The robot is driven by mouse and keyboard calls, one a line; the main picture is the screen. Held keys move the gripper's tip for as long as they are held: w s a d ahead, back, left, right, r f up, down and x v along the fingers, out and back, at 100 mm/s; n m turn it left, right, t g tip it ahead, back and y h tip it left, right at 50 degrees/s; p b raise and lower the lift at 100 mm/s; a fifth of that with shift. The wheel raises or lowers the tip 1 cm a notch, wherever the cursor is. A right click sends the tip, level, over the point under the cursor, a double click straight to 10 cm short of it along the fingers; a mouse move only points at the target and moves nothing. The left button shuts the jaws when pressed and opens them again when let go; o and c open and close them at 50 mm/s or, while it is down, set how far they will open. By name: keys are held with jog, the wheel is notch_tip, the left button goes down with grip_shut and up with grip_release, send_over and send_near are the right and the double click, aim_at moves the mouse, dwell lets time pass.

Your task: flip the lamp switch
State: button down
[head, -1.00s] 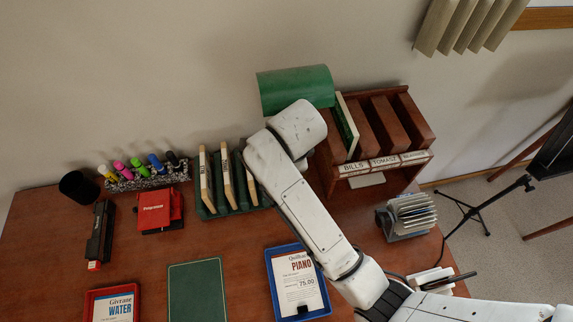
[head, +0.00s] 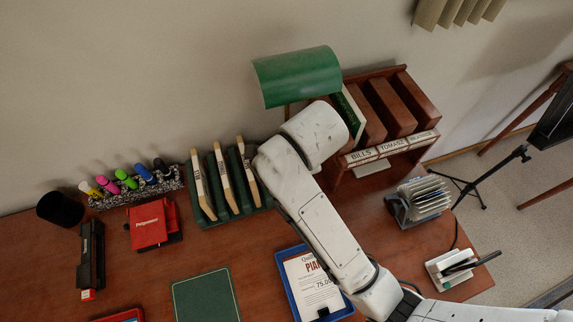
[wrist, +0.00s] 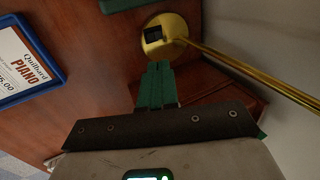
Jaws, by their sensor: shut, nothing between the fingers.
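The lamp has a green shade (head: 297,76) in the head view, against the wall behind my wrist. In the wrist view its round brass base (wrist: 178,27) sits on the desk, and a brass pole (wrist: 250,72) runs off to the right. A small black switch (wrist: 153,34) is on the base. My gripper (wrist: 157,68) has green fingers that are shut and empty. Their tips point at the base, just short of the switch in the picture; I cannot tell whether they touch. In the head view my arm hides the gripper, the base and the switch.
A wooden shelf (head: 418,92) with labelled slots stands right of my wrist. A green rack (head: 213,217) of wooden-handled pieces is to the left. A blue-framed piano price card (head: 309,284) lies in front; it also shows in the wrist view (wrist: 22,62). A pen holder (head: 138,186) stands farther left.

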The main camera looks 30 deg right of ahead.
jog(key=x, duration=1.3)
jog(key=shift+s, duration=0.15)
jog(key=shift+w+d+g+p, duration=0.1)
jog(key=shift+w+g+p, duration=0.25)
jog(key=shift+p, duration=0.5)
jog(key=shift+s+f+b, duration=0.2)
jog(key=shift+f+b, duration=0.05)
jog(key=shift+b, duration=0.05)
jog(key=shift+s+f, duration=0.1)
jog(key=shift+s, duration=0.05)
